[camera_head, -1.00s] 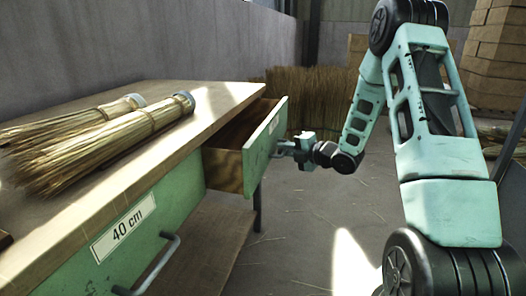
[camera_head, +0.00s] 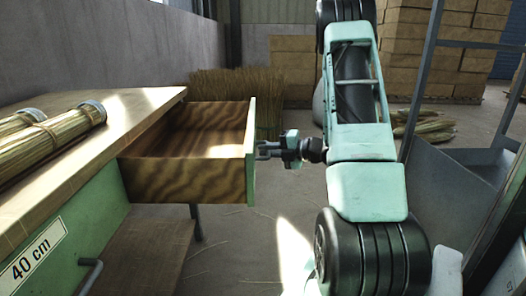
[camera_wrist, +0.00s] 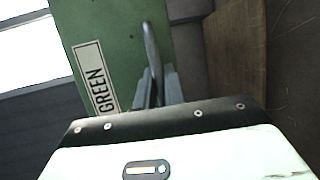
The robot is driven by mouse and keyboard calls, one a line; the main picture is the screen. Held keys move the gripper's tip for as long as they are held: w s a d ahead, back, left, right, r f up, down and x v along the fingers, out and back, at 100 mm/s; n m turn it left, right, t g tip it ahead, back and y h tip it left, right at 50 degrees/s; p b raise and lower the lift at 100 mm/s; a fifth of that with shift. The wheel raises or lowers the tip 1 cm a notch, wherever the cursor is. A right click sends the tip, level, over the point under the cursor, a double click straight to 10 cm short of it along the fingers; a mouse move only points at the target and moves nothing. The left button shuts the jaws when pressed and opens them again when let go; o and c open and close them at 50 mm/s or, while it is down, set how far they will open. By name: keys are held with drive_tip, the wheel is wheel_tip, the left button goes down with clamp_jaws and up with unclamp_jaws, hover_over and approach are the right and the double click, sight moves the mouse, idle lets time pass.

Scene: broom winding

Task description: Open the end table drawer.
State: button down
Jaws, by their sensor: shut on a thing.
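The end drawer (camera_head: 190,180) of the workbench table (camera_head: 130,110) is pulled well out, and its wooden inside shows empty in the head view. Its green front faces right, edge-on to the head camera. My gripper (camera_head: 266,151) is at the front's outer side, shut on the drawer handle. In the wrist view the gripper fingers (camera_wrist: 158,88) close around the handle (camera_wrist: 150,45), next to a label reading GREEN (camera_wrist: 96,78) on the green drawer front (camera_wrist: 120,35).
Straw bundles (camera_head: 50,140) lie on the tabletop. A second drawer labelled 40 cm (camera_head: 35,255) is shut, with its own handle (camera_head: 90,275). Standing straw (camera_head: 235,95) and stacked boxes (camera_head: 420,50) are behind. A grey metal bin (camera_head: 465,190) stands at the right. Floor below the gripper is clear.

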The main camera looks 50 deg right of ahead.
drive_tip(key=c, duration=1.5)
unclamp_jaws()
drive_tip(key=p+v, duration=0.3)
drive_tip(key=v, duration=1.4)
drive_tip(key=shift+s, duration=0.2)
